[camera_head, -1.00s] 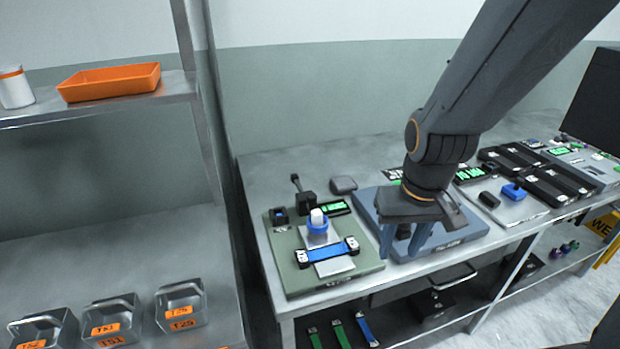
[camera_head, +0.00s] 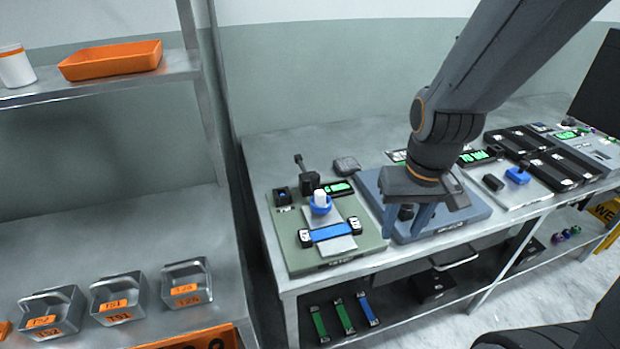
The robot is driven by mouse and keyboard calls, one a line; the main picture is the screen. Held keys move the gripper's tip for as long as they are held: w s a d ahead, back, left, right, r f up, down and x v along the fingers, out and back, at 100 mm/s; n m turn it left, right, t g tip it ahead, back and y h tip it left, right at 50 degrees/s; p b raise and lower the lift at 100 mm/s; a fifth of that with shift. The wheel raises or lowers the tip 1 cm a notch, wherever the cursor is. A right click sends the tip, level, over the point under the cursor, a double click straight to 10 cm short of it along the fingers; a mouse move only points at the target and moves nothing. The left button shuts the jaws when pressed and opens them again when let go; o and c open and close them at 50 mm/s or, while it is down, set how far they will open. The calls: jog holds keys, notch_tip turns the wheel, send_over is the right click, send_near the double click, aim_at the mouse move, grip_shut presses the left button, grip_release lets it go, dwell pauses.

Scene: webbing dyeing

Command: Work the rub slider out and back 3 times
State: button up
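The green rub rig (camera_head: 290,258) stands at the left end of the bench. A blue webbing strip (camera_head: 332,233) lies clamped across it over a pale track. A white peg in a blue ring (camera_head: 320,205) stands upright behind the strip, at the far part of the track. My gripper (camera_head: 406,222) points down over the blue-grey fixture (camera_head: 462,222), right of the green rig. Its two fingers are apart. A dark knob (camera_head: 405,212) shows between them; I cannot tell whether they touch it. Part of the fixture is hidden behind my gripper.
A black lever (camera_head: 308,180) and a lit display stand at the green rig's back edge. A grey puck (camera_head: 346,164) lies behind. Black units and a blue-handled tool (camera_head: 518,175) are to the right. A metal shelf with an orange tray (camera_head: 110,61) stands left.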

jog(key=shift+c, duration=1)
jog(key=shift+w, duration=0.35)
jog(key=c, duration=0.4)
jog(key=shift+g, duration=0.9)
jog(key=w+a+r+b, duration=0.1)
jog(key=w+a, duration=0.1)
jog(key=w, duration=0.3)
jog(key=w+a+r, duration=0.1)
jog(key=w+a, duration=0.1)
jog(key=w, duration=0.3)
jog(key=w+a+r+b, duration=0.1)
jog(key=w+a, duration=0.1)
jog(key=w, duration=0.4)
jog(key=shift+r+b, duration=0.35)
grip_shut()
jog(key=w+a+r+g+b, duration=0.25)
jog(key=w+a+r, duration=0.25)
jog(key=w+a, duration=0.6)
jog(key=p+x, duration=0.1)
jog(key=x, duration=0.2)
jog(key=s+p+x, duration=0.1)
jog(key=x, duration=0.2)
jog(key=p+x, duration=0.2)
jog(key=x, duration=0.1)
jog(key=shift+s+d+r, duration=0.15)
jog(key=shift+s+d, duration=0.1)
jog(key=shift+d, duration=0.1)
jog(key=shift+s, duration=0.5)
